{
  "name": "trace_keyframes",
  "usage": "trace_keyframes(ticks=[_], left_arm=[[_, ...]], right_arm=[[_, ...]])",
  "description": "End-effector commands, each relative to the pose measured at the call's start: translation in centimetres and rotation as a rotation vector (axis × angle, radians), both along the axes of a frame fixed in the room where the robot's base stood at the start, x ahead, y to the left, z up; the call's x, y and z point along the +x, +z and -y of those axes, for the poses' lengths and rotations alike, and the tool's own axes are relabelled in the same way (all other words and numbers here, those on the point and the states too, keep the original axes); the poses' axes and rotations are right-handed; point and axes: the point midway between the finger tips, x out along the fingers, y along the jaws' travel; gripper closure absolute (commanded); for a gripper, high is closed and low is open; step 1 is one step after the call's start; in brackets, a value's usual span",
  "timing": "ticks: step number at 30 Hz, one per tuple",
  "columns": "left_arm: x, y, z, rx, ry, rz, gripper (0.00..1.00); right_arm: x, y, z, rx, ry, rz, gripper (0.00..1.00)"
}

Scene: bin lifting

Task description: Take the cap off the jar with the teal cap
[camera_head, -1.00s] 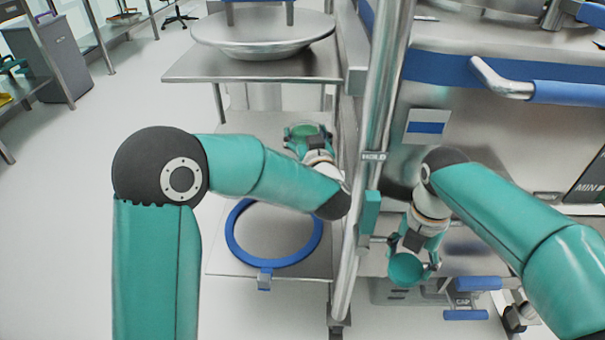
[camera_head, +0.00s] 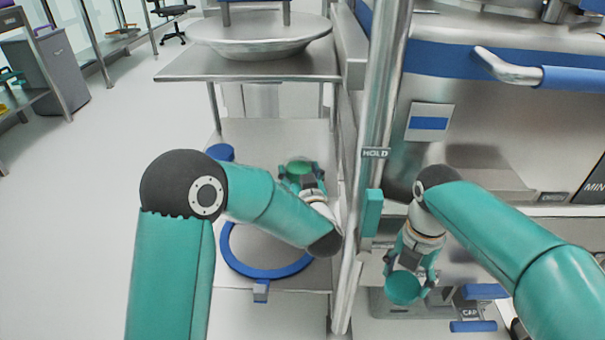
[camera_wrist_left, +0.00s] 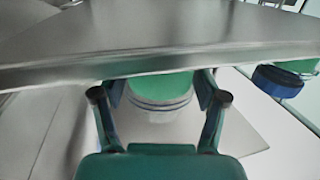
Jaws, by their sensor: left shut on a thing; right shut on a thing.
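My left gripper (camera_head: 302,178) is over the lower shelf, behind my left forearm. It is shut on a pale jar (camera_wrist_left: 158,108) with a ribbed neck and a flat green top (camera_head: 299,165). I cannot tell whether that green is a lid or the contents. My right gripper (camera_head: 408,277) is low, right of the steel post. It is shut on a round teal disc (camera_head: 403,288) that looks like the cap. The disc and the jar are well apart. The left wrist view shows both left fingers on the jar's sides.
A blue ring (camera_head: 232,262) lies on the lower shelf (camera_head: 315,278). A blue round thing (camera_head: 221,152) stands left of the jar; it also shows in the left wrist view (camera_wrist_left: 282,83). A steel upper shelf (camera_head: 180,66) overhangs. A steel post (camera_head: 386,110) stands between my grippers.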

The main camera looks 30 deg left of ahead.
Motion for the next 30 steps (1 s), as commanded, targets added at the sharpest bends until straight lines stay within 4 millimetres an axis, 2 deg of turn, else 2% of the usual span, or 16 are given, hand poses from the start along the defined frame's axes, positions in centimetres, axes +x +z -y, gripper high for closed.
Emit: trace_keyframes(ticks=[1,2,6,20,25,30], left_arm=[[0.0,0.0,0.0,0.001,0.000,0.002,0.94],[0.0,-0.1,0.0,0.000,0.000,0.000,0.26],[0.0,-0.1,0.0,0.000,0.000,0.000,0.03],[-0.3,0.1,0.4,-0.001,-0.001,-0.001,0.03],[-1.9,0.5,2.1,0.000,-0.004,-0.002,0.03],[-4.3,0.7,4.6,0.000,-0.006,-0.003,0.03]], right_arm=[[0.0,-0.1,0.0,0.000,0.000,0.000,0.74],[0.0,-0.1,0.0,0.000,0.000,0.000,0.74],[0.0,0.0,0.0,0.000,0.000,0.000,0.74],[0.0,0.2,0.0,0.000,0.000,0.000,0.74],[0.0,1.1,0.0,0.000,0.000,0.000,0.74],[0.0,2.0,0.0,0.000,0.000,0.000,0.74]])
